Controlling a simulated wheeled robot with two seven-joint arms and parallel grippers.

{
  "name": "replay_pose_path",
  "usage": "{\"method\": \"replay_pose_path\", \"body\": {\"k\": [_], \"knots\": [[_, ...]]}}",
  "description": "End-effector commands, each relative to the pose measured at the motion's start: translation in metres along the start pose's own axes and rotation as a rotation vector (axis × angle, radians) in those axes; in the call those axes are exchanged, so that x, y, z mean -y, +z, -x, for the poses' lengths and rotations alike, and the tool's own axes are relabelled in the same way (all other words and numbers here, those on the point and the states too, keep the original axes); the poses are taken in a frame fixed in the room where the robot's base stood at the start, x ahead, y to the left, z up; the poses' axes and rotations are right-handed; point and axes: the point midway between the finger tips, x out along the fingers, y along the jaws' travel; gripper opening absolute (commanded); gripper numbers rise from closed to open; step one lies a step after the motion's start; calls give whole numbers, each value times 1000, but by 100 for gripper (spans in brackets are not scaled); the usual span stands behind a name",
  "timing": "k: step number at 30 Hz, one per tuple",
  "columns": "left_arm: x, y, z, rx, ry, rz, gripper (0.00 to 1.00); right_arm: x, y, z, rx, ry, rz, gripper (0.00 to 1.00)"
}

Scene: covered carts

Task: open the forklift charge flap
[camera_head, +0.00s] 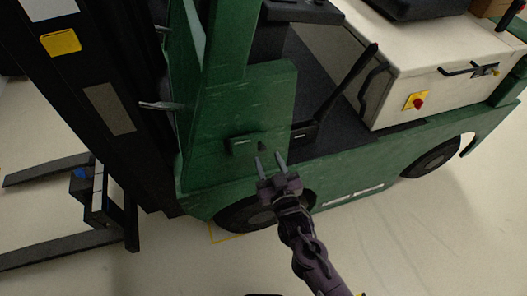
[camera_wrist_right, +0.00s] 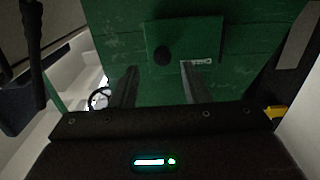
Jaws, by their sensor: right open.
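The green forklift (camera_head: 235,110) fills the middle of the head view. In the right wrist view a square green flap (camera_wrist_right: 180,35) with a dark round spot and a small pale marking lies on its green side. My right gripper (camera_head: 269,160) is open and empty, in front of the green side panel in the head view. In the right wrist view its two fingers (camera_wrist_right: 159,68) point at the flap's lower edge, apart from each other. My left gripper is not in view.
The black mast (camera_head: 100,90) and forks (camera_head: 60,250) are at the left. A front wheel (camera_head: 250,215) is below my right gripper. A white battery housing (camera_head: 420,60) with a red-yellow switch (camera_head: 415,101) is at the right. The floor at the lower right is clear.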

Motion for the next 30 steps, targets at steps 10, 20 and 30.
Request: {"method": "replay_pose_path", "body": {"k": [10, 20, 30], "knots": [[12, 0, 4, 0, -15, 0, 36, 0, 0, -38, 2, -1, -1, 42], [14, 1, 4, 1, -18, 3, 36, 0, 1, -40, 3, -1, -1, 34], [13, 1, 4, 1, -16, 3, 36, 0, 1, -40, 3, -1, -1, 0]]}}
